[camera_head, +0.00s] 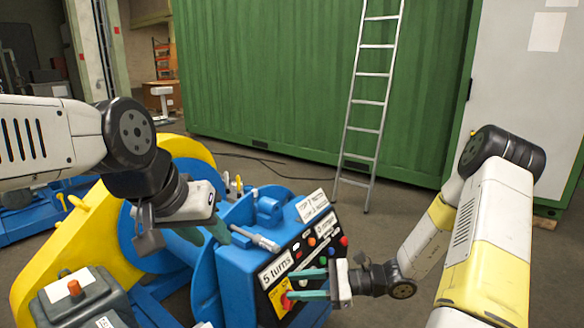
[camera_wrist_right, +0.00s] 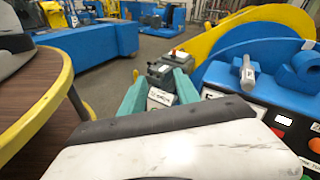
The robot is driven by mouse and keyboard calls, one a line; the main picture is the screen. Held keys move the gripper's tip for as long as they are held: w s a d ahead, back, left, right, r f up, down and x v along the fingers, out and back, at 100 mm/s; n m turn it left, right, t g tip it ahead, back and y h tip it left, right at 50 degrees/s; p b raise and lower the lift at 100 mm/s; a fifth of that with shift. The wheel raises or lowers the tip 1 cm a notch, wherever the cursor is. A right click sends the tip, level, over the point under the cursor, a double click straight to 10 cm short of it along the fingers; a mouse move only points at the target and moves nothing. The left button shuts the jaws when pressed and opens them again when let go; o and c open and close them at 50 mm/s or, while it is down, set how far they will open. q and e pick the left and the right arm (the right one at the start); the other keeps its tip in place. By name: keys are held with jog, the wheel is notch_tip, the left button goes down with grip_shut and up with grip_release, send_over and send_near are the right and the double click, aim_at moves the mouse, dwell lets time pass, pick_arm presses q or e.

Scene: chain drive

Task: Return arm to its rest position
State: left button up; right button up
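My right gripper (camera_head: 303,284) has two teal fingers spread apart with nothing held between them. In the head view its fingers overlap the lower control panel (camera_head: 284,267) of the blue machine, near a red button on yellow (camera_head: 286,301); I cannot tell whether they touch. In the right wrist view the fingers (camera_wrist_right: 158,90) are also apart, with a grey box showing in the gap beyond. My left gripper (camera_head: 206,232) hangs over the blue machine, left of the panel, with its teal fingers apart and empty. My right arm reaches in from the right, bent at the elbow.
The blue machine (camera_head: 234,268) has a lever (camera_head: 256,239) on top and a yellow wheel guard (camera_head: 32,262). A ladder (camera_head: 368,105) leans on a green container (camera_head: 270,65). A round brown table (camera_wrist_right: 28,95) stands left in the right wrist view. Floor before the container is largely open.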

jog(key=s+d+r+n+t+h, duration=0.1)
jog(key=s+d+r+n+h, duration=0.3)
jog(key=r, duration=0.4)
jog(key=s+d+r+n+t+h, duration=0.2)
jog(key=s+d+r+n+h, duration=0.2)
jog(key=r+n, duration=0.3)
jog(key=s+d+r+n+t+h, duration=0.1)
jog(key=s+d+r+n+h, duration=0.3)
jog(key=r, duration=0.5)
jog(key=shift+s+d+r+n+t+h, duration=0.3)
jog(key=shift+s+n+h, duration=0.25)
jog(key=shift+n+h, duration=0.3)
